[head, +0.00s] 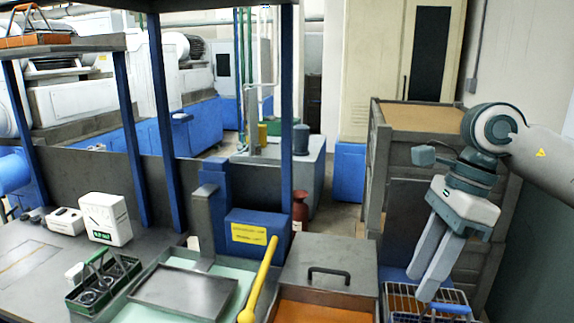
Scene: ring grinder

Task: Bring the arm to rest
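My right arm comes in from the right edge. Its gripper (420,287) points down, with its two long grey fingers side by side, above or in front of a wire basket (455,298) at the bottom right. I see nothing held between the fingers, but the angle does not show whether they are parted or closed. I cannot tell whether the fingertips touch the basket. My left gripper is not in view.
A grey workbench holds a tray with rings (128,268), a white meter box (104,217) and a flat dark plate (185,291). A yellow lever (260,280) stands beside a lidded grey box (328,260). A wooden crate (418,117) stands behind my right arm.

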